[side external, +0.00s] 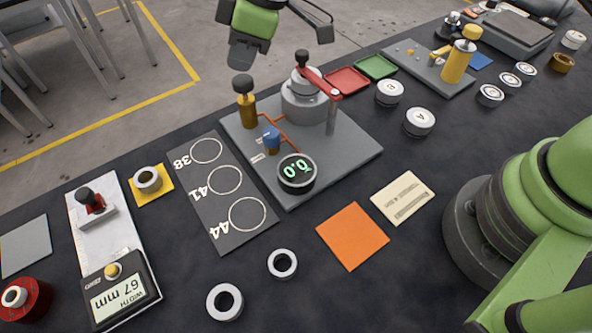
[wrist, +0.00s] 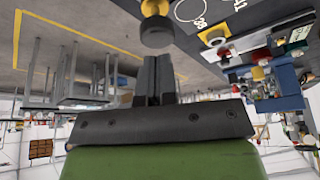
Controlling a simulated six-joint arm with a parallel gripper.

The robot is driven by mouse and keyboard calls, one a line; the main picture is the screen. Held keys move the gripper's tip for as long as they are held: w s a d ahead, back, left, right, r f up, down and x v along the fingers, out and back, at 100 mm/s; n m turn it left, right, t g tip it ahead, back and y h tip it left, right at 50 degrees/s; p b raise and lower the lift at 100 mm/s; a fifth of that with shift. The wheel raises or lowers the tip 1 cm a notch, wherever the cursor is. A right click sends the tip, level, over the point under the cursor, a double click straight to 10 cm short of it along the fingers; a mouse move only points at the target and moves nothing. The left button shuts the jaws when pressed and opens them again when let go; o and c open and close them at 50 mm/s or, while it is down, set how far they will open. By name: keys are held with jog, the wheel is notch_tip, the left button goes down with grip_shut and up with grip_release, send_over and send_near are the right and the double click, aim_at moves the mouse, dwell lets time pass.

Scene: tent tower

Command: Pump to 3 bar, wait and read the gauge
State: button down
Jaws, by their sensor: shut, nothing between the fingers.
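The pump rig stands on a grey base plate (side external: 350,155). It has a grey pump cylinder (side external: 304,104) with a red lever (side external: 318,82) that ends in a black knob. A yellow valve (side external: 248,112) with a black knob stands at the plate's back left, and a blue valve (side external: 271,133) sits on the orange pipe. The round gauge (side external: 296,173) shows 0.0 in green digits. My gripper (side external: 238,64) is shut and empty, above the yellow valve. In the wrist view my gripper (wrist: 155,57) has its fingers together, just short of the black valve knob (wrist: 155,34).
A mat with circles marked 38, 41 and 44 (side external: 219,185) lies left of the rig. Red (side external: 347,80) and green (side external: 376,68) trays lie behind. An orange square (side external: 352,236) and cream card (side external: 402,198) lie in front.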

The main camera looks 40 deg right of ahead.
aim_at(243, 79)
jog(key=shift+f, duration=1.9)
jog(key=shift+r, duration=1.95)
jog(key=shift+f, duration=1.95)
jog(key=shift+r, duration=1.95)
jog(key=shift+f, duration=0.1)
